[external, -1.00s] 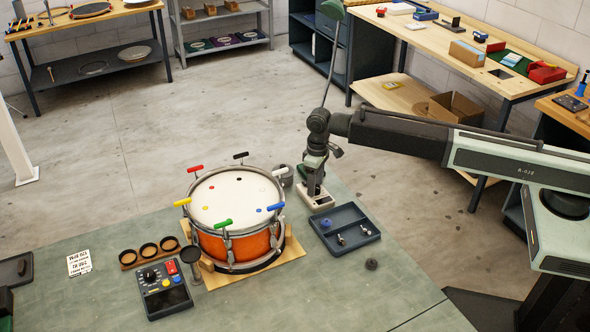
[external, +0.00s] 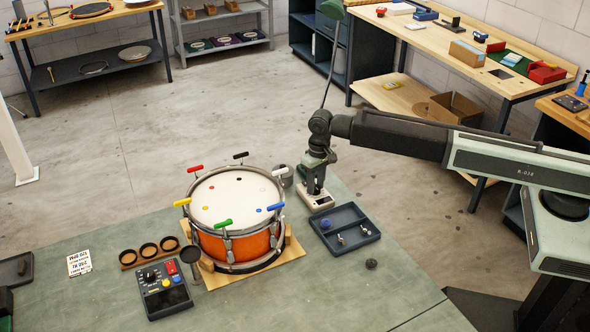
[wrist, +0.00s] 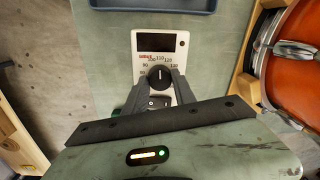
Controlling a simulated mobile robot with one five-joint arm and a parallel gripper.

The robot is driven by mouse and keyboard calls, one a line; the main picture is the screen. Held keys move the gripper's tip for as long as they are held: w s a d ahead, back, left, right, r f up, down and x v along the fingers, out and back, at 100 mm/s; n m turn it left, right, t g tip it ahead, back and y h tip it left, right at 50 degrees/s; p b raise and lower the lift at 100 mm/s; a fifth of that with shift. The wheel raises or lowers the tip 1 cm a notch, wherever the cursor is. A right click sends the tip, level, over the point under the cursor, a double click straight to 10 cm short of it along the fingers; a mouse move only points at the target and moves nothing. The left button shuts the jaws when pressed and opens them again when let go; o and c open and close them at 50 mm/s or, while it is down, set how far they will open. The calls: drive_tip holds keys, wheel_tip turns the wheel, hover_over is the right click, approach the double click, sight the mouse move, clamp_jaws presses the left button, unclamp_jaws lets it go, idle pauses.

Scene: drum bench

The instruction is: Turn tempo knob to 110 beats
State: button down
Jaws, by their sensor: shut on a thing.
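The metronome, a small white box with a dark screen (wrist: 159,41), stands at the back right of the bench; its white base (external: 316,201) shows under my gripper in the external view. Its black round tempo knob (wrist: 159,77) has a pale pointer mark facing roughly up the picture, toward the middle of the printed numbers; the exact number is too small to read surely. My gripper (wrist: 157,84) points down with its two fingers either side of the knob, shut on it. A small switch (wrist: 157,101) shows between the fingers below the knob.
The orange drum (external: 236,217) with coloured tuning keys stands left of the metronome. A dark blue tray (external: 345,229) with small metal parts lies in front of it. A small dark round piece (external: 371,264) lies nearer. A control box (external: 163,288) sits at front left.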

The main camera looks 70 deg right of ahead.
sight(316, 186)
idle(0.3)
drive_tip(key=c, duration=1)
unclamp_jaws()
drive_tip(key=shift+c, duration=0.2)
drive_tip(key=r+p, duration=0.8)
drive_tip(key=shift+s+d, duration=0.1)
drive_tip(key=shift+d, duration=0.1)
drive_tip(key=shift+f, duration=0.1)
